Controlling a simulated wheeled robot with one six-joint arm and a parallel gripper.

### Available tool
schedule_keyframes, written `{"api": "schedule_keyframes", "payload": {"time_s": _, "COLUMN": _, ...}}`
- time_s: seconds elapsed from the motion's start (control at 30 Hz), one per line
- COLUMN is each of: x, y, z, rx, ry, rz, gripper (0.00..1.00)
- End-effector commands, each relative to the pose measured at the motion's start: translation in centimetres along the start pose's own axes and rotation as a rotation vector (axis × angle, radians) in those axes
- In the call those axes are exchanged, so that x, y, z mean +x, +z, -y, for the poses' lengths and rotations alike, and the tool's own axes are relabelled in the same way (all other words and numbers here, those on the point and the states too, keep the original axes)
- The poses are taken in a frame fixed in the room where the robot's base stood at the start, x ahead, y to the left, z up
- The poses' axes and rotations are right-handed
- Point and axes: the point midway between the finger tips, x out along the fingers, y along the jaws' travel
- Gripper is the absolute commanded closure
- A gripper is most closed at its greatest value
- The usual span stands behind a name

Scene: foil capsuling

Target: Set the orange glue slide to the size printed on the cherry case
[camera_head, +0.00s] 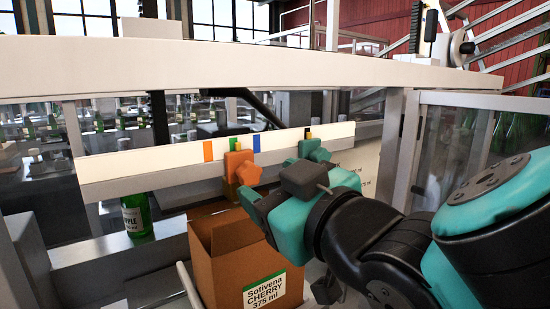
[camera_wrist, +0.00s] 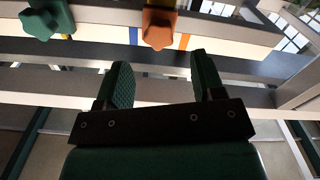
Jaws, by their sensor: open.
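The orange glue slide (camera_head: 241,168) has a star-shaped knob and hangs on the pale scale rail (camera_head: 120,167). Its top sits at or close to the green mark (camera_head: 233,143), between the orange mark (camera_head: 208,151) and the blue mark (camera_head: 256,143). The cherry case (camera_head: 264,291) is an open brown carton labelled "Sotivena CHERRY 375 ml". My gripper (camera_wrist: 158,70) is open and empty, its fingers pointing toward the orange slide (camera_wrist: 159,28) but apart from it.
A teal star-knob slide (camera_head: 314,150) sits further right on the same rail, near a black mark. A green bottle (camera_head: 137,215) labelled "APPLE" stands left of the case. A long white beam (camera_head: 250,62) crosses above the rail.

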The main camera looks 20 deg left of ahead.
Motion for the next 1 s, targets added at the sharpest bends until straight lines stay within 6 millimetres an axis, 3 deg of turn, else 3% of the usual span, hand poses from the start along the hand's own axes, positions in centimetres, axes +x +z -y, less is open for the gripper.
{"api": "schedule_keyframes", "payload": {"time_s": 0.1, "x": 2.5, "y": -0.2, "z": -0.1, "rx": -0.001, "ry": 0.001, "rz": 0.004, "gripper": 0.38}}
{"api": "schedule_keyframes", "payload": {"time_s": 0.3, "x": 5.1, "y": -0.1, "z": -0.1, "rx": -0.001, "ry": 0.0, "rz": 0.002, "gripper": 0.38}}
{"api": "schedule_keyframes", "payload": {"time_s": 0.7, "x": 5.8, "y": 0.1, "z": 0.0, "rx": -0.001, "ry": 0.0, "rz": 0.001, "gripper": 0.38}}
{"api": "schedule_keyframes", "payload": {"time_s": 0.93, "x": 5.8, "y": 0.1, "z": 0.0, "rx": -0.001, "ry": 0.0, "rz": 0.001, "gripper": 0.91}}
{"api": "schedule_keyframes", "payload": {"time_s": 1.0, "x": 5.8, "y": 0.1, "z": 0.0, "rx": 0.0, "ry": 0.0, "rz": 0.001, "gripper": 1.0}}
